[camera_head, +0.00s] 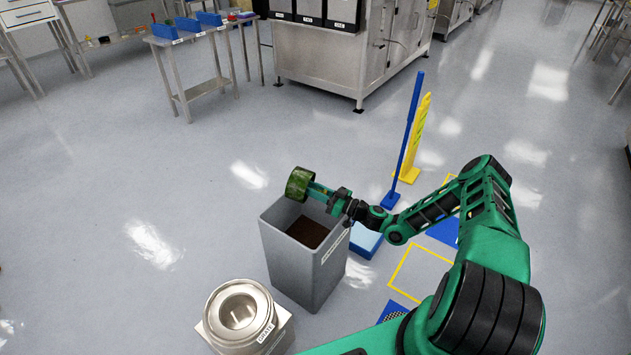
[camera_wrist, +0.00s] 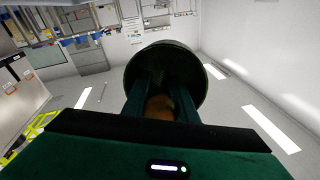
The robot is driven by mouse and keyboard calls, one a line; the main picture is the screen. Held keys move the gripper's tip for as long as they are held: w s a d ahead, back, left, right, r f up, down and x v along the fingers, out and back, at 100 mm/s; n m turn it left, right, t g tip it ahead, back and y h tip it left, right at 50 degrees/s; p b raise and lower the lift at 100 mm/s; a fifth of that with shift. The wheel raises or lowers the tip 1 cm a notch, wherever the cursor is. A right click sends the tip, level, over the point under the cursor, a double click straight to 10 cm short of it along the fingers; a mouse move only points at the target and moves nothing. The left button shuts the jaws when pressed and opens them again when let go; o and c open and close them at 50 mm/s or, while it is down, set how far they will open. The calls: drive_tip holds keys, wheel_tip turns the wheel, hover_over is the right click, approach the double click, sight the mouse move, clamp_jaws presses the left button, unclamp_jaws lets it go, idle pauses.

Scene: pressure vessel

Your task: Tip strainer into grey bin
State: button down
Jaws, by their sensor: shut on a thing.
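The strainer (camera_head: 298,184) is a dark green round cup, held on its side above the far edge of the grey bin. In the wrist view the strainer (camera_wrist: 167,60) shows as a dark round shape beyond the fingers. My gripper (camera_head: 318,190) is shut on the strainer; its fingers also show in the wrist view (camera_wrist: 160,100), with a brownish thing between them. The grey bin (camera_head: 297,268) stands upright on the floor with dark brown matter inside. I cannot see whether the strainer holds anything.
A steel vessel (camera_head: 240,312) with a round opening stands in front of the bin. Open floor lies left.

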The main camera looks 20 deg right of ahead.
sight(306, 196)
drive_tip(key=f, duration=0.2)
drive_tip(key=f+g+h, duration=0.1)
drive_tip(key=shift+w+a, duration=0.3)
drive_tip(key=shift+a, duration=0.1)
drive_tip(key=shift+w+a+f+g+h, duration=0.1)
drive_tip(key=shift+w+f+g+h, duration=0.05)
drive_tip(key=shift+f+g+h, duration=0.15)
drive_tip(key=g+h, duration=0.1)
drive_tip(key=w+a+g+h, duration=0.1)
drive_tip(key=shift+a+f+n+g+h, duration=0.1)
drive_tip(key=shift+f+n+g+h, duration=0.05)
drive_tip(key=shift+n+g+h, duration=0.2)
drive_tip(key=g+h, duration=0.1)
drive_tip(key=w+a+f+g+h, duration=0.1)
drive_tip(key=g+h, duration=0.1)
drive_tip(key=shift+a+f+n+h, duration=0.2)
drive_tip(key=shift+a+n+h, duration=0.05)
drive_tip(key=shift+a, duration=0.05)
drive_tip(key=w+a+r+g+h, duration=0.1)
drive_tip(key=w+a+g+h, duration=0.4)
drive_tip(key=a+h, duration=0.1)
drive_tip(key=shift+w+a+r+g+h, duration=0.2)
drive_tip(key=shift+r+g+h, duration=0.15)
drive_tip(key=shift+h, duration=0.25)
